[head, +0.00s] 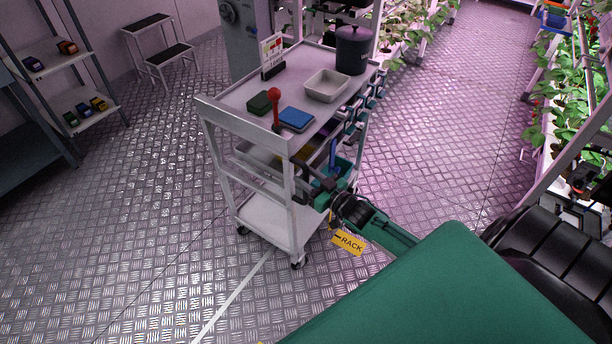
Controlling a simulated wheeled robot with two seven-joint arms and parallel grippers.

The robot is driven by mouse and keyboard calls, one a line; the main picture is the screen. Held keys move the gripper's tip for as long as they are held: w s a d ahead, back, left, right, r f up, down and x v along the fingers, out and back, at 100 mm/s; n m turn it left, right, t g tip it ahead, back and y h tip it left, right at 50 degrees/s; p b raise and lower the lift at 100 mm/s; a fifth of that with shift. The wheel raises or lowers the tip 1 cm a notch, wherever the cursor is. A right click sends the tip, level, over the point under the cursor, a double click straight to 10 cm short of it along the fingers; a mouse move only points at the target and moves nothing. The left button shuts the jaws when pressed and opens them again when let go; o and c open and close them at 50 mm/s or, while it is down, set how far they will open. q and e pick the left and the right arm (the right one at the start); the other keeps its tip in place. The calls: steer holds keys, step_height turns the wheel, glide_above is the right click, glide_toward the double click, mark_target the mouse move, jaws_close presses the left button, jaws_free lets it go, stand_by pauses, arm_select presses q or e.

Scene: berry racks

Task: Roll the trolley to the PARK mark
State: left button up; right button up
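The white trolley (268,212) stands upright on its castors on the metal-plate floor. Its top tray carries a dark lidded pot, a pale bin, a blue box, a dark green block, a small sign and a red-knobbed lever (275,98). My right gripper (318,184) is at the trolley's near right side, close to a corner post. Its fingers are partly hidden against the trolley's frame, so I cannot tell whether they are closed or touching it. My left gripper is not in view. No PARK mark is visible.
A white floor line (232,298) runs toward the trolley's base. Shelves (72,100) and a step stool (160,50) stand left. Plant racks (580,110) line the right. The floor left of the trolley is clear.

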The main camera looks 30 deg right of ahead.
steer(key=shift+w+a, duration=0.1)
steer(key=shift+w, duration=0.3)
jaws_close()
